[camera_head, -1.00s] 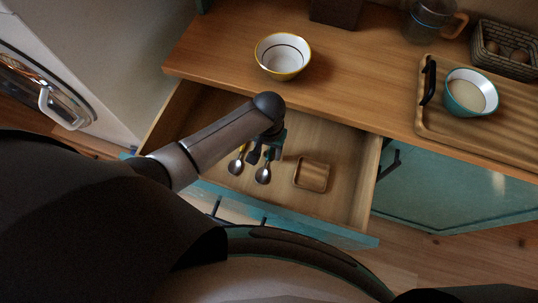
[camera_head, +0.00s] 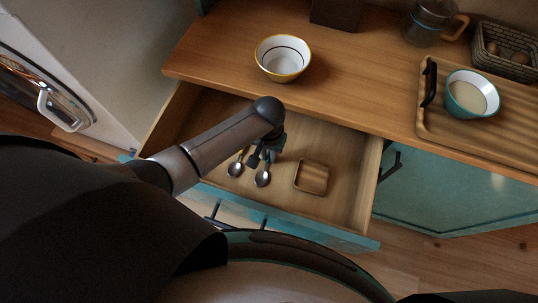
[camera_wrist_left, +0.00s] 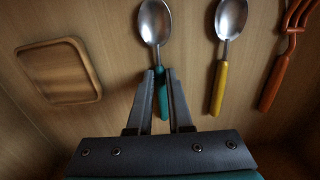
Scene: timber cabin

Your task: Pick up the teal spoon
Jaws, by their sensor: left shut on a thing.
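The teal spoon (camera_head: 262,178) lies in the open drawer, its metal bowl toward the drawer front. In the left wrist view the teal spoon (camera_wrist_left: 155,24) has its bowl at the top and its teal handle between my fingers. My left gripper (camera_wrist_left: 159,74) is shut on that handle. In the head view my left gripper (camera_head: 267,154) is down inside the drawer, and my arm hides part of it. My right gripper does not show.
A yellow-handled spoon (camera_wrist_left: 218,84) lies close beside, with an orange fork (camera_wrist_left: 279,65) beyond it. A small square wooden tray (camera_head: 312,178) is also in the drawer (camera_head: 345,195). A bowl (camera_head: 283,58) and a teal cup (camera_head: 472,94) stand on the counter above.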

